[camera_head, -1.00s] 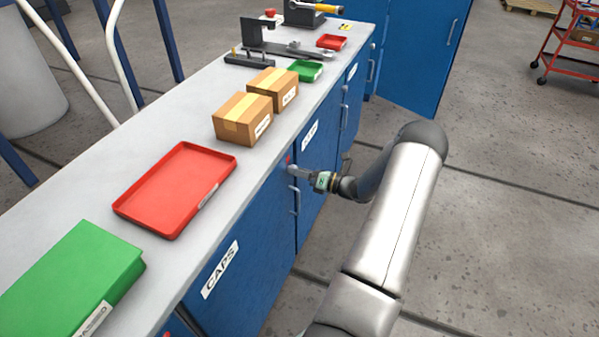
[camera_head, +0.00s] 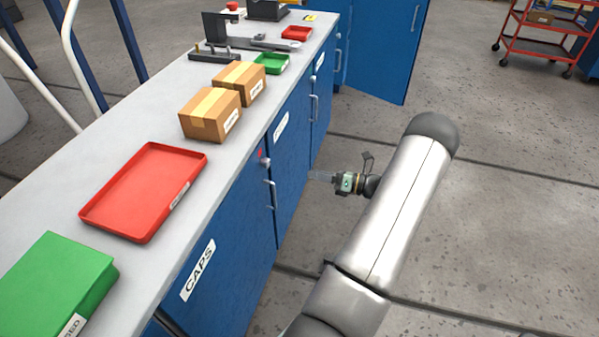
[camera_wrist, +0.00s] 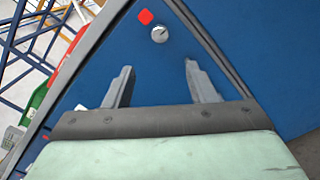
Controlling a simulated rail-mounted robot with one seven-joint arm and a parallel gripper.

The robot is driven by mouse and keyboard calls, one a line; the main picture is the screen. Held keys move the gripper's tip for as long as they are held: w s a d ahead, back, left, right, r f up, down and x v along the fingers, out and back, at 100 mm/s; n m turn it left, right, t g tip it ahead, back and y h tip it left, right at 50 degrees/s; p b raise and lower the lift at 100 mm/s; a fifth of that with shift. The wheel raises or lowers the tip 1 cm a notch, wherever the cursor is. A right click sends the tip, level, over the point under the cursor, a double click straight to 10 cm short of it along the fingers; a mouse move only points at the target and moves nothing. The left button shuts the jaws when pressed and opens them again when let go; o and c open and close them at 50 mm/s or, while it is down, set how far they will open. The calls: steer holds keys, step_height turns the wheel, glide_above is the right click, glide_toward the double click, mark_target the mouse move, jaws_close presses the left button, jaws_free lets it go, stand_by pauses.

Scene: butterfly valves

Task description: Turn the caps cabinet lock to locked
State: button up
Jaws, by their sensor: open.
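The blue caps cabinet door (camera_head: 225,285) carries a white label reading CAPS (camera_head: 198,270). Its lock, a small silver round knob (camera_head: 265,162), sits at the door's upper right corner below a red mark (camera_head: 260,153). I cannot tell for certain which setting the slot shows. My gripper (camera_head: 311,175) is open and empty, standing off to the right of the lock without touching it. In the wrist view both fingers of my gripper (camera_wrist: 158,75) are apart, below the lock.
Vertical door handles (camera_head: 270,195) stick out near the lock. The grey worktop (camera_head: 150,270) above holds a red tray (camera_head: 145,190), a green box (camera_head: 50,290) and two cartons (camera_head: 210,115). A blue door (camera_head: 385,50) stands open farther off.

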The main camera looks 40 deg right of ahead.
steer(key=shift+v, duration=1.3)
